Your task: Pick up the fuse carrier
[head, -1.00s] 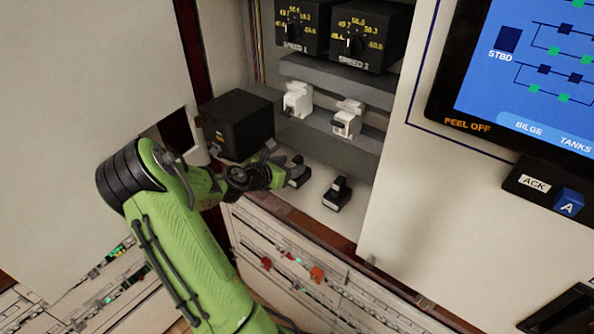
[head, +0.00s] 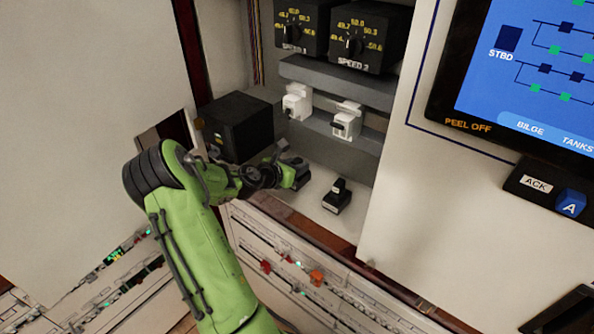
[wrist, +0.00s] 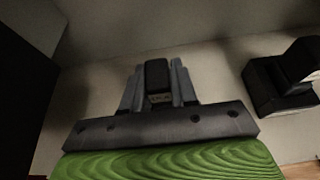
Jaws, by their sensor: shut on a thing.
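A black fuse carrier (wrist: 157,76) sits between the two grey fingers of my gripper (wrist: 158,88) in the wrist view. The gripper is shut on it. In the head view my gripper (head: 284,175) is low in the open cabinet, at the left of the bottom shelf, and its fingers and wrist partly hide the held carrier (head: 301,174). A second black carrier-like piece (head: 337,196) stands on the shelf to the right, apart from the gripper. It also shows at the right of the wrist view (wrist: 283,80). I cannot tell whether the held carrier touches the shelf.
A black box (head: 238,125) stands just behind and left of the gripper. Two white breakers (head: 297,101) (head: 346,120) are on the grey rail above. Speed dials (head: 367,37) are higher up. A cabinet panel (head: 400,190) bounds the right side. Free shelf lies around the second piece.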

